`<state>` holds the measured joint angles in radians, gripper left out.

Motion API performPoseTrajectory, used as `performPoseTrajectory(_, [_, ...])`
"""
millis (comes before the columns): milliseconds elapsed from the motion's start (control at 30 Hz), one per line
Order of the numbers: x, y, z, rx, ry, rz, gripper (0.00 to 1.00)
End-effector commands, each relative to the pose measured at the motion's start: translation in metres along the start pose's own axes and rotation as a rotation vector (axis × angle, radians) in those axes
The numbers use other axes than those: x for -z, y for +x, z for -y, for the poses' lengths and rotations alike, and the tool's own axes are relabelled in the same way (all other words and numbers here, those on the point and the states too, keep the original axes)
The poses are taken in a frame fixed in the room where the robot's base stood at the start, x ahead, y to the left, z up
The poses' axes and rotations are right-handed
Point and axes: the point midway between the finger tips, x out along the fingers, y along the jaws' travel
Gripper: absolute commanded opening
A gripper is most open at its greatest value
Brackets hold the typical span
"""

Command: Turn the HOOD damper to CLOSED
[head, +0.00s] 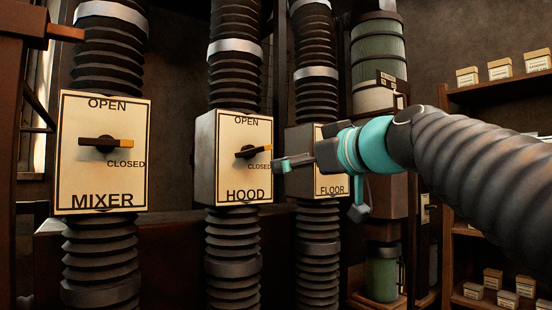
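The HOOD damper box (235,180) is a cream panel on a ribbed black duct, marked OPEN at the top and CLOSED at the right. Its dark handle (250,152) lies nearly level, with the orange tip pointing right and slightly up, just above the CLOSED label (259,167). My gripper (284,163) is just right of the HOOD panel in the picture, pointing left. It looks apart from the handle and holds nothing that I can see. The view does not show clearly how far its fingers are spread.
The MIXER box (103,180) is at left, its handle level with the orange tip right. The FLOOR box (303,182) is partly hidden behind my gripper; its handle is not visible. A shelf (497,91) with small labelled boxes stands at right.

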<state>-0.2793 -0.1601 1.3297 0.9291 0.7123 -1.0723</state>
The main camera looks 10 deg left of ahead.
Motion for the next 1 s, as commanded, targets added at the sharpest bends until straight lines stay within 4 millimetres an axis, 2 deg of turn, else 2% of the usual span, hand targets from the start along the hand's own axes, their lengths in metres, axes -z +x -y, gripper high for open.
performPoseTrajectory(100, [0.020,0.007,0.002,0.013,-0.033,-0.055,1.00])
performPoseTrajectory(200, [0.028,0.012,0.002,0.016,-0.043,-0.072,1.00])
performPoseTrajectory(367, [0.030,0.030,0.002,0.018,-0.043,-0.071,1.00])
performPoseTrajectory(800, [0.037,0.109,0.003,0.017,-0.042,-0.071,1.00])
performPoseTrajectory(1000, [0.038,0.135,0.003,0.016,-0.042,-0.070,1.00])
